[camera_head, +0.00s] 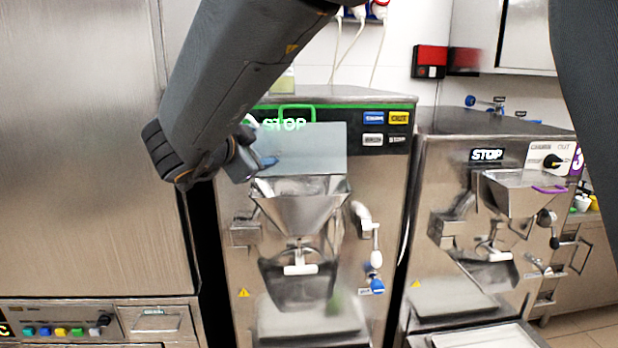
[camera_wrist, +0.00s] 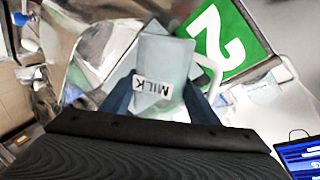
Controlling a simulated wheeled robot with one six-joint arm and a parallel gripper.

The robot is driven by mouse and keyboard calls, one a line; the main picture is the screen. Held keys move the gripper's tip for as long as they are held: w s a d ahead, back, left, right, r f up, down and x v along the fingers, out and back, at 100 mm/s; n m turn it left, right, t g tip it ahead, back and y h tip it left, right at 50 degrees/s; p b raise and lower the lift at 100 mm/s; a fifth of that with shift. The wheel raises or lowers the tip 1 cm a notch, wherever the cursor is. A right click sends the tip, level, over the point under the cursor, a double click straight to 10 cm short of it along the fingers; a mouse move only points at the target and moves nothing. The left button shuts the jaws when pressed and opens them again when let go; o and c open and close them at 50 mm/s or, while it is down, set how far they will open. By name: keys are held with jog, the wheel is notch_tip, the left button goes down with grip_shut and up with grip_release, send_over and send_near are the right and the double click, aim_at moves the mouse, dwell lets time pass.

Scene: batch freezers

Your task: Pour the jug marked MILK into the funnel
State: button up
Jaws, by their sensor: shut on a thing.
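The pale jug marked MILK (camera_wrist: 165,62) is held between the blue fingers of my gripper (camera_wrist: 160,98) in the wrist view. Its label faces the camera, and its white handle is on the right. In the head view my gripper (camera_head: 258,162) is at the upper left of the steel funnel (camera_head: 298,214) on the middle machine. My arm hides most of the jug there, so I cannot tell how far it is tilted. No milk stream is visible. A pale see-through panel (camera_head: 318,148) stands upright behind the funnel.
The middle machine has a green handle (camera_head: 296,108) and a STOP sign above the funnel. A second machine with its own funnel (camera_head: 518,197) stands at the right. A tall steel cabinet (camera_head: 80,150) stands close at the left. A green panel marked 2 (camera_wrist: 240,58) shows beside the jug.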

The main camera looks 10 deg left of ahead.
jog(key=shift+a+r+n, duration=0.1)
jog(key=shift+n, duration=0.3)
jog(key=shift+a+r+n+t+h, duration=0.2)
jog(key=shift+r+n, duration=0.1)
jog(key=shift+r, duration=0.2)
jog(key=shift+a+r+n+t+h, duration=0.1)
jog(key=shift+r+n+h, duration=0.15)
jog(key=shift+r, duration=0.2)
jog(key=shift+a+f+n, duration=0.15)
jog(key=shift+a+n, duration=0.1)
jog(key=shift+n, duration=0.2)
jog(key=shift+a+f+n+t+h, duration=0.15)
jog(key=shift+a+n+t+h, duration=0.2)
jog(key=shift+a+n, duration=0.55)
jog(key=shift+s+a+r+n, duration=0.1)
jog(key=shift+a+r+n, duration=0.2)
jog(key=shift+a+n, duration=0.6)
jog(key=shift+n, duration=0.1)
jog(key=shift+a+f+n+t+h, duration=0.35)
jog(key=shift+a+n+t, duration=0.25)
jog(key=shift+n, duration=0.4)
